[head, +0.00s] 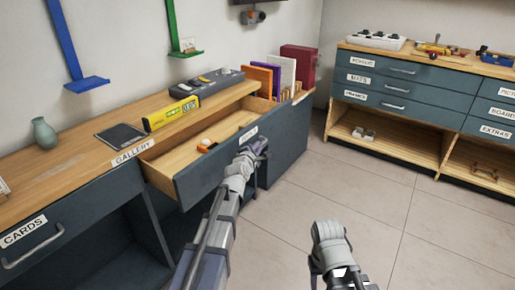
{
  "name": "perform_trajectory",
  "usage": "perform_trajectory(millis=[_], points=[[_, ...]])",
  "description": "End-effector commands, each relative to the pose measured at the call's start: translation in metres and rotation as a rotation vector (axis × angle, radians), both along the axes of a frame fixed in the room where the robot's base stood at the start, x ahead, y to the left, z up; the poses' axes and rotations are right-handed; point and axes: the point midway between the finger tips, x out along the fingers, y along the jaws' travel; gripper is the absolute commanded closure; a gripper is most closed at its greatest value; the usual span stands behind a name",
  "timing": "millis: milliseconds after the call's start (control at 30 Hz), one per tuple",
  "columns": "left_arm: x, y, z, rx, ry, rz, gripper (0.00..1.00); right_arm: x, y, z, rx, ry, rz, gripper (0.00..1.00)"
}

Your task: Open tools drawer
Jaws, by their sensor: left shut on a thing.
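A dark blue-grey drawer (205,178) with a pale wood inside stands pulled out from the bench, left of the middle of the head view. A small white label (247,134) is on its front, too small to read surely. My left gripper (260,147) is at the drawer's front, just below the label, shut on the handle, which it mostly hides. Inside the drawer lie an orange and black item (206,146) and a small pale round item. My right gripper (342,272) is low in the view, away from the drawer; its fingers do not show clearly.
The wooden bench top (60,185) carries a yellow level (171,114), a dark tablet (121,135), a grey case (207,85) and a vase (44,133). A CARDS drawer (50,225) is at left. Another drawer cabinet (400,85) stands back right. The tiled floor (350,190) between is clear.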

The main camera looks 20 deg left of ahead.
Motion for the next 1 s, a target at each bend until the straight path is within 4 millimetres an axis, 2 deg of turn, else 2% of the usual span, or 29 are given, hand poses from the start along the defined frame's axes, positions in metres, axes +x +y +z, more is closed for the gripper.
perform_trajectory(millis=[233,267,500,800,1000], points=[[0.0,0.0,0.0,0.0,0.001,0.001,1.0,0.0,0.0,0.0,0.0,0.0,0.0,0.5],[0.0,0.0,0.0,0.0,0.001,0.001,0.83,0.0,0.0,0.0,0.0,0.0,0.0,0.5],[0.0,0.0,0.0,0.0,0.0,0.0,0.56,0.0,0.0,0.0,0.0,0.0,0.0,0.5],[-0.001,0.0,0.001,0.0,-0.001,0.001,0.55,0.0,0.0,0.0,0.0,0.0,0.0,0.5],[-0.017,0.0,0.004,0.0,0.0,0.001,0.55,0.0,0.0,0.004,0.0,0.0,-0.001,0.5]])
